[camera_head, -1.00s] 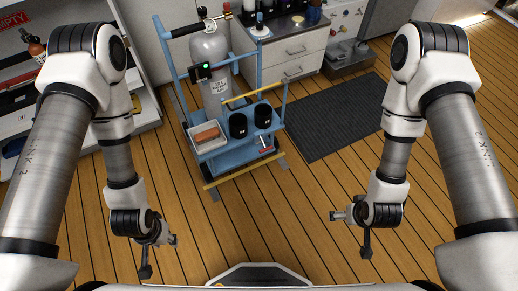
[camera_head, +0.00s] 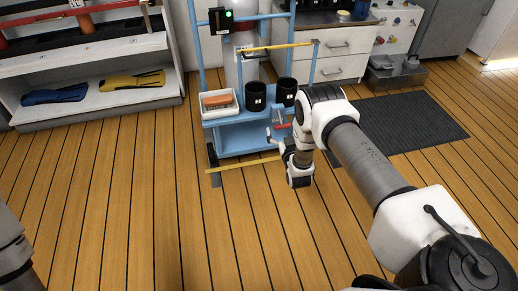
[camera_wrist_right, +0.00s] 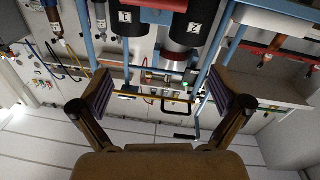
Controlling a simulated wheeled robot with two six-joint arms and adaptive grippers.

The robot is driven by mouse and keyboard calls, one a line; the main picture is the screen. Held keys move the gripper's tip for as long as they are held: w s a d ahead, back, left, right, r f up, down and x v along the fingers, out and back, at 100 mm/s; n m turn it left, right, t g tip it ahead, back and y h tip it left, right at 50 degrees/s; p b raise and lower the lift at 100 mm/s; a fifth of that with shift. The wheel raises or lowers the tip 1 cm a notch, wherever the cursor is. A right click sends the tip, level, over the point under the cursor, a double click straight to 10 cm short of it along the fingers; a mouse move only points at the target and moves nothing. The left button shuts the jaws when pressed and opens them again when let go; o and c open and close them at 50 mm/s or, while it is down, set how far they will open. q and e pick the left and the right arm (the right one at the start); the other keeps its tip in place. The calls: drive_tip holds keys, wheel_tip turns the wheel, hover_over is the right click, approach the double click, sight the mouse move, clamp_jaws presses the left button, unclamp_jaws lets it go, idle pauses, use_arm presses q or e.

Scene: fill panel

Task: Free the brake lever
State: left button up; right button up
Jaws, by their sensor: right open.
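A blue cart (camera_head: 238,132) stands ahead of me in the head view. A small red lever-like part (camera_head: 283,127) shows on its front right side, below the black canisters; I cannot tell for sure that it is the brake lever. My right gripper (camera_head: 274,138) is at the cart's front right, close to this red part, which my gripper and wrist partly hide. In the right wrist view the gripper (camera_wrist_right: 164,95) is open, with nothing between its fingers. The cart's blue posts and canisters show beyond it. My left gripper is out of view.
The cart carries a white tray (camera_head: 207,112) with an orange block and two black canisters (camera_head: 257,103). A yellow bar (camera_head: 243,164) lies low along its front. A dark mat (camera_head: 415,122) is at right, shelves (camera_head: 105,55) at left. Open floor lies in front.

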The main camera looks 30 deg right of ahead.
sight(281, 123)
drive_tip(key=f, duration=0.1)
drive_tip(key=f+b, duration=0.1)
drive_tip(key=f, duration=0.1)
drive_tip(key=d+f, duration=0.1)
drive_tip(key=f, duration=0.1)
drive_tip(key=shift+s, duration=0.15)
drive_tip(key=b+x, duration=0.3)
drive_tip(key=x, duration=0.3)
drive_tip(key=shift+w+d+b, duration=0.2)
drive_tip(key=shift+w+b, duration=0.05)
drive_tip(key=shift+b, duration=0.15)
drive_tip(key=shift+w, duration=0.2)
drive_tip(key=shift+r, duration=0.1)
drive_tip(key=c, duration=1.5)
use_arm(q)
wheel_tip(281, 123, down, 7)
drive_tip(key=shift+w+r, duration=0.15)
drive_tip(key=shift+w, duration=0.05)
